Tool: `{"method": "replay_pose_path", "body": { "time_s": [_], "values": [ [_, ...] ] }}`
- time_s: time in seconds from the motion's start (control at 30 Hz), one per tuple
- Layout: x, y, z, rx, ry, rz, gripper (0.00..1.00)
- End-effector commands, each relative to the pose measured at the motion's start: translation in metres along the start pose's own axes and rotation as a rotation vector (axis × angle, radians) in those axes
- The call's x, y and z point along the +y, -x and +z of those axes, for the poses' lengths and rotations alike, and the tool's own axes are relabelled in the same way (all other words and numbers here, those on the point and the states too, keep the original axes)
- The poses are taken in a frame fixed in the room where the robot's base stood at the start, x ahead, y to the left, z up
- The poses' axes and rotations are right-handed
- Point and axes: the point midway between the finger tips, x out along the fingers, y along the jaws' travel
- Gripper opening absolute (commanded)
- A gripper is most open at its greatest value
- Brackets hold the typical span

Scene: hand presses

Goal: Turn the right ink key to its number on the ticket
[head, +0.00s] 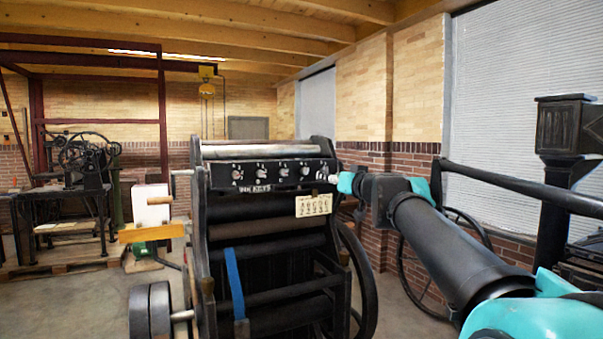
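The ink key panel (270,174) is a black strip labelled "INK KEYS" across the top of the press, with a row of small pale knobs. The knob nearest the right end (322,174) sits just left of my gripper. The ticket (313,205) is a cream card hanging below the panel's right part, with a row of letters above a row of digits. The digits are too small to read surely. My gripper (338,181) has teal fingers at the panel's right end. Its fingertips are small and partly hidden, so I cannot tell its opening or any contact.
The press (260,250) has pale rollers on top, a blue strap (235,283) and a large dark wheel (358,270) on its right side. Another dark machine (556,140) stands at right. Floor at front left is partly clear.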

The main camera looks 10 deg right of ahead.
Motion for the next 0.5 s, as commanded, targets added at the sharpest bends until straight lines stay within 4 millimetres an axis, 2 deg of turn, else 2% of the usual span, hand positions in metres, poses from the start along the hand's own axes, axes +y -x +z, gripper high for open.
{"method": "replay_pose_path", "body": {
  "time_s": [0.17, 0.5],
  "values": [
    [-0.001, -0.020, 0.000, -0.001, 0.000, -0.004, 0.42],
    [-0.002, -0.079, 0.001, -0.002, -0.001, -0.005, 0.42]
  ]
}}
